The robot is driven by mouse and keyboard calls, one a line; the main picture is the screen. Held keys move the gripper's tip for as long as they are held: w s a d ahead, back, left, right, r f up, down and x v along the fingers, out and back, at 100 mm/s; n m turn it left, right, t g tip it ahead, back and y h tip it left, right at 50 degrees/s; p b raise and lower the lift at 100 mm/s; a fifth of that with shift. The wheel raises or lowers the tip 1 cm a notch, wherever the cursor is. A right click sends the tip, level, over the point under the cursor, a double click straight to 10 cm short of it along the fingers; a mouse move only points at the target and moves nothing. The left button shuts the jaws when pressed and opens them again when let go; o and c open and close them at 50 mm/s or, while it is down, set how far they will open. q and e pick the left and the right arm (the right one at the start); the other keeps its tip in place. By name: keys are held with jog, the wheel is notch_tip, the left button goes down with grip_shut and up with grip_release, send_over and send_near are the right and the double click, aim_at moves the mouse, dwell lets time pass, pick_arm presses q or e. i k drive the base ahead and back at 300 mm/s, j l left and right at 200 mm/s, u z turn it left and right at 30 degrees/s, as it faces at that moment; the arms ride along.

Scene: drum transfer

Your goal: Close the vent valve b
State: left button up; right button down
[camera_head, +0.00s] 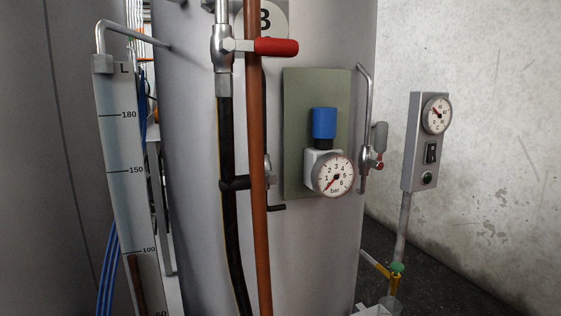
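A metal valve body (221,48) on a vertical pipe stands in front of a large grey drum, near a round plate marked B (274,18). Its red lever (276,47) points right, crosswise to the pipe. A second, smaller valve (366,158) sits on a thin bent pipe at the drum's right side, with a grey upright handle (379,138) and a small red part. Neither of my grippers is in view.
A black hose (229,215) and a brown pipe (258,220) run down the front. A pressure gauge (333,175) with a blue knob (324,122) sits on a green panel (299,90). A level scale (130,190) stands left, a grey control box (426,145) right.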

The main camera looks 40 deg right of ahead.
aim_at(381, 127)
jog(key=z, duration=1.65)
